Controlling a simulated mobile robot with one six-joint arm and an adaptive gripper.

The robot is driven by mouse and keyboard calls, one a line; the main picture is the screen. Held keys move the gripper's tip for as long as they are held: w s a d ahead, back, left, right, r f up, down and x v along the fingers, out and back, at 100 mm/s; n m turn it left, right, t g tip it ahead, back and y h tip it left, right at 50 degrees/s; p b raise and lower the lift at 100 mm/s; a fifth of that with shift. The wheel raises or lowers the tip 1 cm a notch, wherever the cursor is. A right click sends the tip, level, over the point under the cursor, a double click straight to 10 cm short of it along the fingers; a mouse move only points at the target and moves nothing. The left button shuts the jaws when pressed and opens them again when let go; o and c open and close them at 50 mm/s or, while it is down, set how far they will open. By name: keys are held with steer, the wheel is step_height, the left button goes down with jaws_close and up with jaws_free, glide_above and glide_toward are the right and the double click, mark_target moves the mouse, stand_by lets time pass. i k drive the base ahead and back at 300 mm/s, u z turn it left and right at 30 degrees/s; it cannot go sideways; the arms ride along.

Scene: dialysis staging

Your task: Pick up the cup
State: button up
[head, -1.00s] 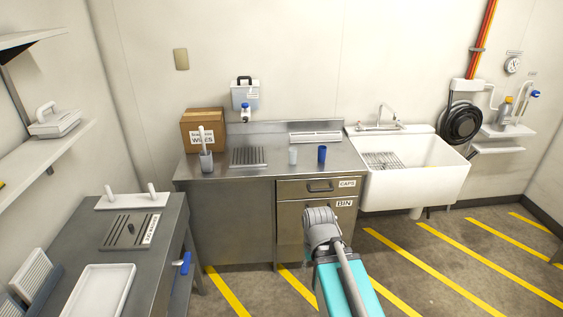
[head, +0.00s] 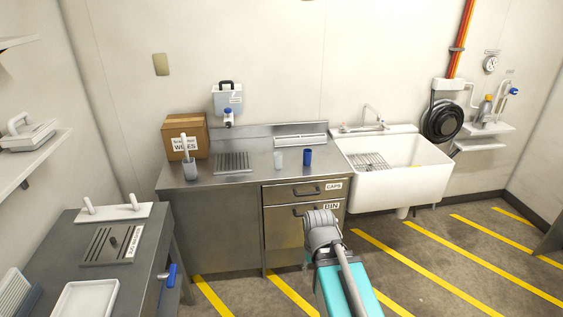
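Two small cup-like vessels stand upright on the steel counter (head: 235,187). One is a pale, translucent cup (head: 279,159). The other is a blue cup (head: 308,157) just to its right, a small gap apart. I cannot tell which one the task means. My arm shows at the bottom centre, in front of the counter and well short of both cups. My gripper's fingers cannot be made out, and nothing is seen touching either cup.
On the counter are a cardboard wipes box (head: 185,137), a grey holder with a brush (head: 190,170) and a drain grate (head: 233,162). A white sink (head: 400,190) adjoins at right. A steel table (head: 60,245) stands front left. Yellow-striped floor at right is clear.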

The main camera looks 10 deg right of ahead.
mark_target(278, 161)
steer(key=i, duration=0.85)
steer(key=u, duration=0.05)
